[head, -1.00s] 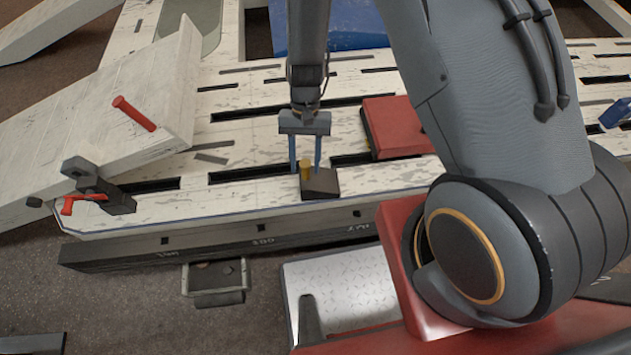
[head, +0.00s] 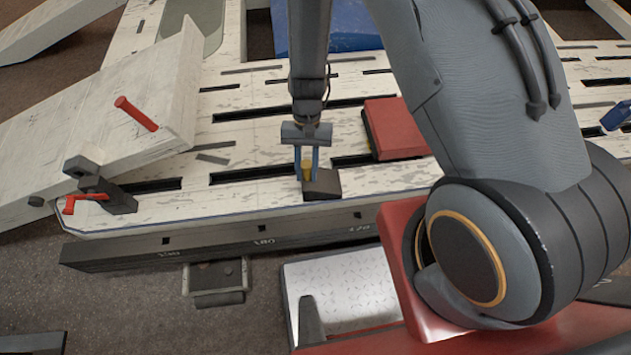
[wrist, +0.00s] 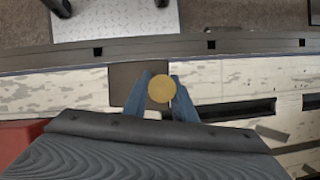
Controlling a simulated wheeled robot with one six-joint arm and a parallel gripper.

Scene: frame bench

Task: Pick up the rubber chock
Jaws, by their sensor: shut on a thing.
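The rubber chock (head: 323,185) is a dark block with a short yellow post (head: 307,168) at its left side, near the front edge of the white bench. In the wrist view the dark block (wrist: 124,84) lies left of the fingers, and the round yellow top (wrist: 160,88) sits between the fingertips. My gripper (head: 308,165) points down with its blue fingers closed on the yellow post. The chock appears to rest on the bench top. The fingers partly hide the post, and its join to the block is not clear.
A red box (head: 396,128) stands close behind and right of the chock. A red-handled clamp (head: 98,190) and a tilted white beam (head: 110,110) are at the left. Slots cut the bench top (head: 235,190), which is clear just left of the chock.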

